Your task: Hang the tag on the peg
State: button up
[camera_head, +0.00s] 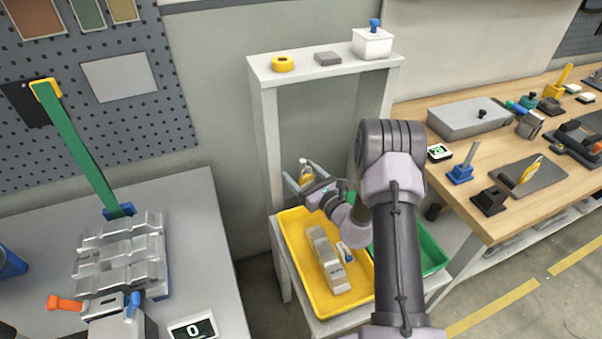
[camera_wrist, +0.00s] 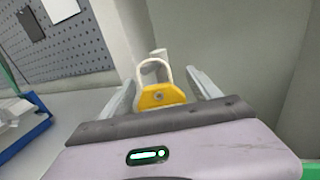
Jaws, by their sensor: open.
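A yellow tag (camera_wrist: 160,96) with a white loop stands upright between the two fingers of my gripper (camera_wrist: 160,78) in the wrist view. The fingers are apart, with a gap on each side of the tag. A pale round peg (camera_wrist: 158,53) shows at the top of the loop; I cannot tell whether the loop is around it or only in front of it. In the head view my gripper (camera_head: 298,169) is at the left post of the grey stand, with the small yellow tag (camera_head: 307,179) between its fingers.
The grey stand (camera_head: 258,115) carries a yellow ring (camera_head: 283,63), a grey block and a white box on top. Below my gripper are a yellow tray (camera_head: 359,290) with grey bars and a green tray (camera_head: 432,251). Benches flank both sides.

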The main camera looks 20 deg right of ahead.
aim_at(308, 180)
jog(key=shift+s, duration=0.1)
jog(key=shift+b+v, duration=0.3)
jog(key=shift+v, duration=1.15)
jog(key=o, duration=0.6)
jog(key=shift+c, duration=0.2)
jog(key=shift+b+v, duration=0.5)
jog(key=shift+v, duration=1.45)
jog(key=shift+o, duration=0.3)
